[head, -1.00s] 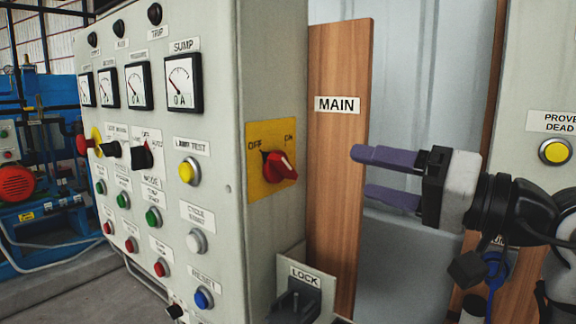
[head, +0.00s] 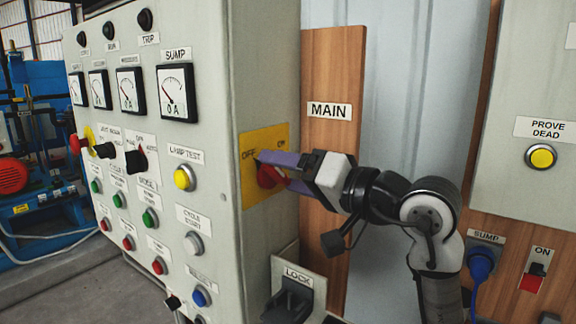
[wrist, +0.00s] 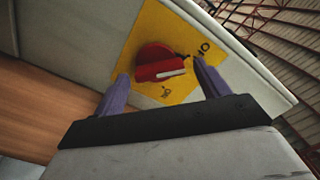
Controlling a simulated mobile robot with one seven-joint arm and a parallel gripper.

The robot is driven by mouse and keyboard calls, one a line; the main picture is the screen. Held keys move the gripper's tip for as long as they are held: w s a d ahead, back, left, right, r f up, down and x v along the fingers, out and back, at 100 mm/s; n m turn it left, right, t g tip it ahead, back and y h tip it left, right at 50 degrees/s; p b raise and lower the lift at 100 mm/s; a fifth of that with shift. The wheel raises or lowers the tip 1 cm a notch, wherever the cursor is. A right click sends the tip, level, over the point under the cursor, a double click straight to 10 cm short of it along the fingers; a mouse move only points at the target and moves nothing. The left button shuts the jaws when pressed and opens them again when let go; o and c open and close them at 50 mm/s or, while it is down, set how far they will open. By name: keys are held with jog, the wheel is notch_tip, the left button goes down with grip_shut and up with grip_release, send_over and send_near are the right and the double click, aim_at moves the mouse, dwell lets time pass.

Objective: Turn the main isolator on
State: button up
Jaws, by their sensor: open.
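The main isolator is a red rotary knob (head: 268,177) on a yellow plate (head: 248,194) on the side of the grey cabinet, left of the MAIN label (head: 329,111). The plate reads OFF and ON. My gripper (head: 276,169) is open at the knob, its purple fingers partly covering it in the head view. In the wrist view the red knob (wrist: 155,62) lies beyond and between the two spread fingertips (wrist: 162,70). Its white pointer mark points toward the right finger, and contact cannot be told.
The cabinet front (head: 215,150) carries meters, lamps, buttons and selectors. A LOCK bracket (head: 293,290) sticks out below the knob. A wooden board (head: 330,180) stands behind my gripper.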

jog(key=shift+w+a, duration=0.1)
jog(key=shift+a, duration=0.05)
jog(key=shift+c, duration=0.3)
jog(key=c, duration=0.9)
